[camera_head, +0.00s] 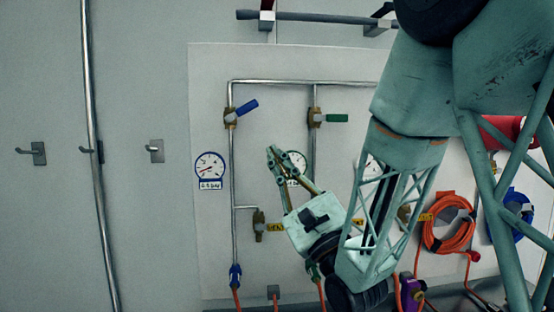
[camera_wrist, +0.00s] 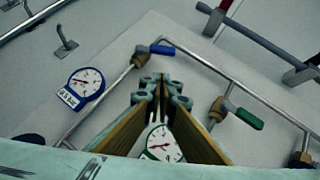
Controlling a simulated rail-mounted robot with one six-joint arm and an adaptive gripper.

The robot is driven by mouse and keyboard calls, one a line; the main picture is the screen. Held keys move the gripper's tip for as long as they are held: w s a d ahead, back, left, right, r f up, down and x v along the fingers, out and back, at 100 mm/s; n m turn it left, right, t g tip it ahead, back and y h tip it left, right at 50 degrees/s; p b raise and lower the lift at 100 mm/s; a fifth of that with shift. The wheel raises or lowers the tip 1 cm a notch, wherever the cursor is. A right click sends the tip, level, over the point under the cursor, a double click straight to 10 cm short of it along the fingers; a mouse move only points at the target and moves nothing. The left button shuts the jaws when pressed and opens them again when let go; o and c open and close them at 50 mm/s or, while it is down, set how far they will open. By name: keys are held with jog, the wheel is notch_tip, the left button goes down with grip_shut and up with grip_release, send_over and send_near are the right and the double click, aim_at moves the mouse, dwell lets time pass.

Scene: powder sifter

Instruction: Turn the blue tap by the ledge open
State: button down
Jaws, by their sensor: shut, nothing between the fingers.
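The blue tap (camera_head: 247,107) is a lever on a brass valve on the left vertical pipe. Its lever points up and to the right, across the pipe. In the wrist view the blue lever (camera_wrist: 163,50) shows just above my fingertips in the picture. My gripper (camera_head: 276,153) is below and right of the tap in the head view, apart from it. Its fingertips (camera_wrist: 160,83) are together with nothing between them. I cannot pick out the ledge for certain.
A green-levered valve (camera_head: 330,118) sits on the neighbouring pipe, right of the blue one. A gauge (camera_head: 209,167) is left of the pipe, and another gauge (camera_wrist: 162,143) shows behind my fingers. A dark bar (camera_head: 315,17) runs above the panel. An orange hose (camera_head: 449,230) hangs right.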

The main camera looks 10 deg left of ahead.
aim_at(241, 111)
jog(key=w+a+r, duration=0.3)
jog(key=a+r, duration=0.3)
jog(key=r, duration=0.2)
jog(key=shift+w+r, duration=0.15)
jog(key=shift+w, duration=0.2)
jog(key=shift+a+r+n+g, duration=0.1)
jog(key=shift+r+n+g, duration=0.05)
jog(key=shift+n+g, duration=0.3)
jog(key=shift+n+g+y, duration=0.25)
jog(key=shift+n+y, duration=0.05)
jog(key=shift+n, duration=0.05)
jog(key=shift+n, duration=0.3)
